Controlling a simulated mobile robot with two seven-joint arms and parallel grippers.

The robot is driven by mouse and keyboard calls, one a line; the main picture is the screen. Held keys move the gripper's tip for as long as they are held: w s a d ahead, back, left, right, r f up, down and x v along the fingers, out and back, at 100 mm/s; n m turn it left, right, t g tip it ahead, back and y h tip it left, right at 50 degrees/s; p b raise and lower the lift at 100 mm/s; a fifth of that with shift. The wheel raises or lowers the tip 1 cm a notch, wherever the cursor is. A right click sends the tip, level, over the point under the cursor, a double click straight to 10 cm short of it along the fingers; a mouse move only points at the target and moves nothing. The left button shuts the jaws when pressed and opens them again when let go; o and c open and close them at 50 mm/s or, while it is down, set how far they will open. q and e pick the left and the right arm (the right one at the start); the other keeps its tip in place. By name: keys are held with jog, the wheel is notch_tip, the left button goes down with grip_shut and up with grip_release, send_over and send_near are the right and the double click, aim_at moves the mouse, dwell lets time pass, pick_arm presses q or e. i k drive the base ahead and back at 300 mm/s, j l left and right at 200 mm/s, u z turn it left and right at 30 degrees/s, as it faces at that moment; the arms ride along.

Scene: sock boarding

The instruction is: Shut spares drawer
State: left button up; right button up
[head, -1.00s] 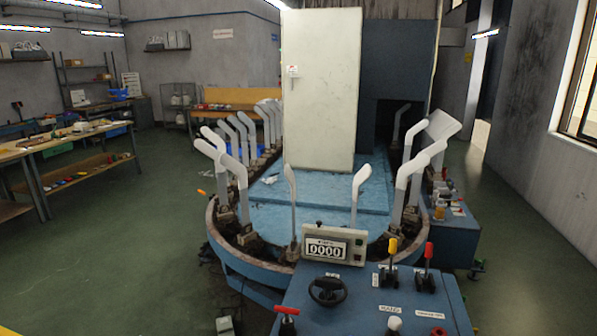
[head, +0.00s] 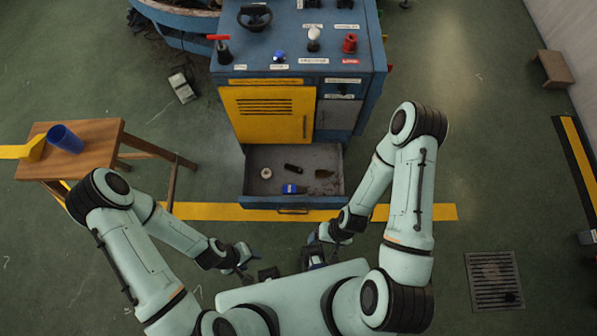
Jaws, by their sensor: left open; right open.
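The spares drawer (head: 298,153) stands pulled out at the bottom of the blue control cabinet (head: 300,68). Its front edge with a handle (head: 292,211) faces me. Inside lie a small pale round piece (head: 266,173), a dark cylinder (head: 293,168), a blue item (head: 291,189) and a brownish item (head: 324,174). My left gripper (head: 250,265) is open and empty, below and left of the drawer front in the picture. My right gripper (head: 314,248) is open and empty, below and right of the handle. Both look apart from the drawer; the fingertips are small and dark.
A yellow door (head: 268,118) above the drawer is shut. A floor grate (head: 494,280) lies at right. The floor beside the drawer is clear apart from a yellow line (head: 420,212).

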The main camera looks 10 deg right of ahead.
aim_at(259, 193)
jog(key=k+l, duration=0.2)
jog(key=k, duration=0.2)
jog(key=k+l, duration=0.15)
jog(key=k, duration=0.3)
jog(key=i+l+z, duration=0.3)
jog(key=i+l, duration=0.35)
